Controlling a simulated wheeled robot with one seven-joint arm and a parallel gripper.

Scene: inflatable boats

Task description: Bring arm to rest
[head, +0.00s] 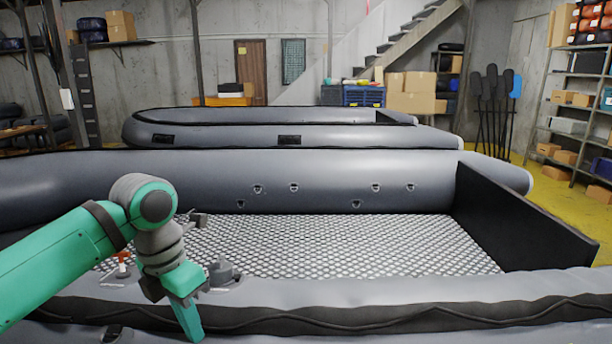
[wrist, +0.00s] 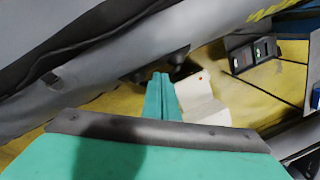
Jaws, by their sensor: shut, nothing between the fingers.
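My gripper (head: 190,325) is green with grey wrist joints and hangs at the lower left of the head view, pointing down at the near tube of the grey boat (head: 330,180). In the wrist view my gripper (wrist: 161,80) has its two green fingers together, with nothing between them. My green arm comes in from the left edge and bends at the wrist. The boat's tube (wrist: 120,60) crosses the wrist view behind the fingers.
The boat has a patterned floor (head: 350,245) and a black transom (head: 520,220) at right. A red-topped valve (head: 122,262) and a grey fitting (head: 222,270) sit near my wrist. Another boat (head: 290,135) lies behind. Shelves (head: 575,120) stand at right by yellow floor.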

